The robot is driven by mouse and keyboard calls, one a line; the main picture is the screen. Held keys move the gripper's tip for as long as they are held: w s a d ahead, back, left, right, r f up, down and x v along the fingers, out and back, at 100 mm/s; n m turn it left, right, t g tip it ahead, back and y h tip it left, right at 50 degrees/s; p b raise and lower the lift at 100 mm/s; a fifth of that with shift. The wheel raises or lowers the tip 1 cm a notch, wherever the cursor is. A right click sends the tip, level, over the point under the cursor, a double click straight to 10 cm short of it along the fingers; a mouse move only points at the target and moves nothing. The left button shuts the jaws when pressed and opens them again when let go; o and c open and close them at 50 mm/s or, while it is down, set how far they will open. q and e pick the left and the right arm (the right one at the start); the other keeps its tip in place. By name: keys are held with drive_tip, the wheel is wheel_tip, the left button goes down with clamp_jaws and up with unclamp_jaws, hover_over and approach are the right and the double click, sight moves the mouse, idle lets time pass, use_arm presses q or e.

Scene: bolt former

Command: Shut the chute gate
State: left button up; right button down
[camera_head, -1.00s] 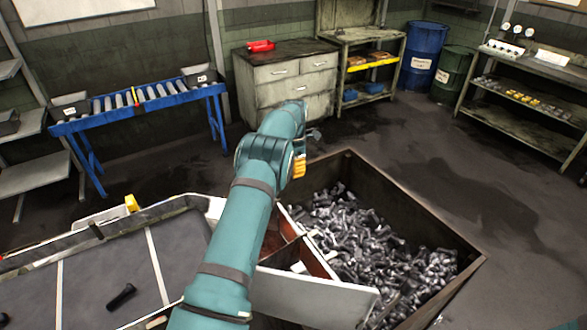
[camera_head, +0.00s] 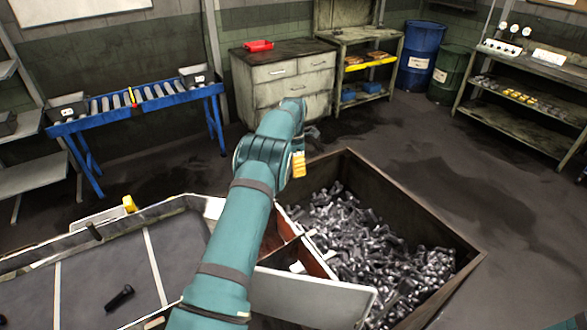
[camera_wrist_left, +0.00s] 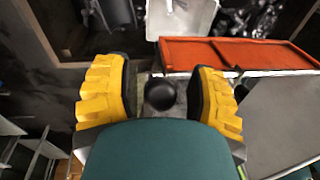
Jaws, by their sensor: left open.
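The chute (camera_head: 282,232), with red-orange inside faces, runs between the conveyor table and the bolt bin in the head view. It also shows as an orange trough in the left wrist view (camera_wrist_left: 205,54). A pale flat panel (camera_head: 312,297) stands along its near side; I cannot tell whether it is the gate. My left gripper (camera_head: 299,164), with yellow ribbed fingertips, is above the chute area. In the left wrist view its fingers (camera_wrist_left: 160,100) are apart, with a round black knob (camera_wrist_left: 160,94) between them; contact is not visible. My arm hides part of the chute. My right gripper is out of view.
A rusty-walled bin (camera_head: 425,205) full of bolts stands right of the chute. A blue roller stand (camera_head: 140,113), drawers (camera_head: 290,85) and barrels (camera_head: 420,55) stand farther back.

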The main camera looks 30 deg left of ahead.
use_arm(q)
drive_tip(key=shift+w+a+r, duration=0.1)
drive_tip(key=shift+w+r, duration=0.05)
drive_tip(key=shift+r, duration=1.05)
drive_tip(key=shift+w+r, duration=0.2)
drive_tip(key=shift+r, duration=0.95)
drive_tip(key=shift+w+a+r, duration=0.1)
drive_tip(key=shift+w+r, duration=0.05)
drive_tip(key=shift+r, duration=1.05)
